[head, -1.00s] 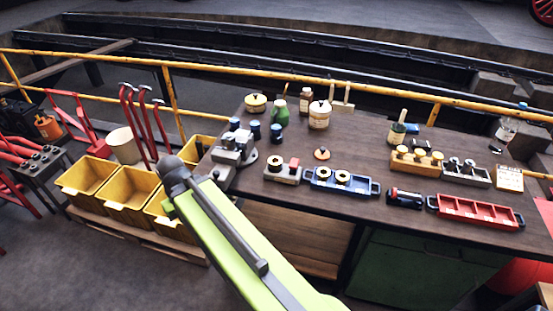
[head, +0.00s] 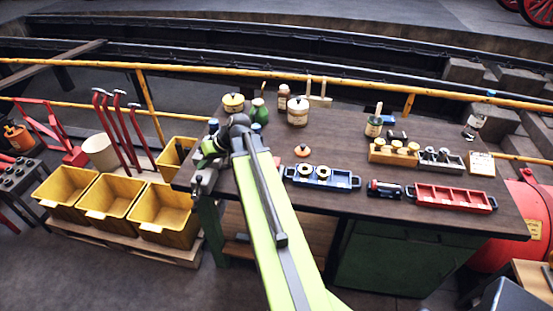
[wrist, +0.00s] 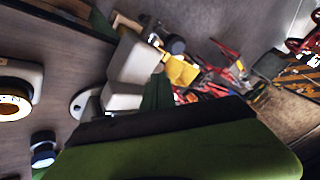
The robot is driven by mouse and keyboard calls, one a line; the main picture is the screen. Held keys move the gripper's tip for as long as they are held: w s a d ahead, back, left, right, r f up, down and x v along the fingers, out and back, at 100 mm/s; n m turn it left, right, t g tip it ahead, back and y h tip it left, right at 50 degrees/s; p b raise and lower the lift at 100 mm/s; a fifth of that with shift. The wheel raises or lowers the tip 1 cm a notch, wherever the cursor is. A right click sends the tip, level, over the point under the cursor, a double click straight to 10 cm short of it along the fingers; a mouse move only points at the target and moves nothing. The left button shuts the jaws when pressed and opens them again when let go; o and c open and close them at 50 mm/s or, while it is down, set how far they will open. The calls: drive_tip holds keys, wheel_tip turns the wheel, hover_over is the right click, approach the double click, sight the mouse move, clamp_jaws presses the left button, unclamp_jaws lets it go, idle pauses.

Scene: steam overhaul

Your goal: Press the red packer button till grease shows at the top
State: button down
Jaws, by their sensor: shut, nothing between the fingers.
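The red packer button (head: 277,161) shows only as a small red patch just right of my arm in the head view. The rest of the grey packer block is hidden behind the arm. Whether grease shows at its top cannot be seen. My gripper (head: 208,150) is left of the button, above the left end of the workbench (head: 350,196), close to the grey vise (head: 203,180). It is shut and empty. In the wrist view its green and black part fills the bottom, with the grey vise (wrist: 133,62) just beyond it.
A blue tray (head: 318,180) with two rings and a red divided tray (head: 450,200) lie on the bench to the right. Jars, including a cream one (head: 298,112), stand along the back.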

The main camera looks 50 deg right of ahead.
drive_tip(key=s+d+r+m+t+h, duration=0.15)
drive_tip(key=s+d, duration=0.25)
drive_tip(key=d, duration=0.8)
wheel_tip(320, 180, up, 3)
drive_tip(key=m+t+h+p, duration=0.1)
drive_tip(key=m+h+p, duration=0.1)
drive_tip(key=m, duration=0.2)
hover_over(278, 162)
drive_tip(key=shift+f+y, duration=0.1)
drive_tip(key=shift+y, duration=0.15)
drive_tip(key=shift+a, duration=0.1)
wheel_tip(278, 162, down, 9)
drive_tip(key=b, duration=0.9)
drive_tip(key=shift+f+b, duration=0.3)
drive_tip(key=shift+b, duration=0.15)
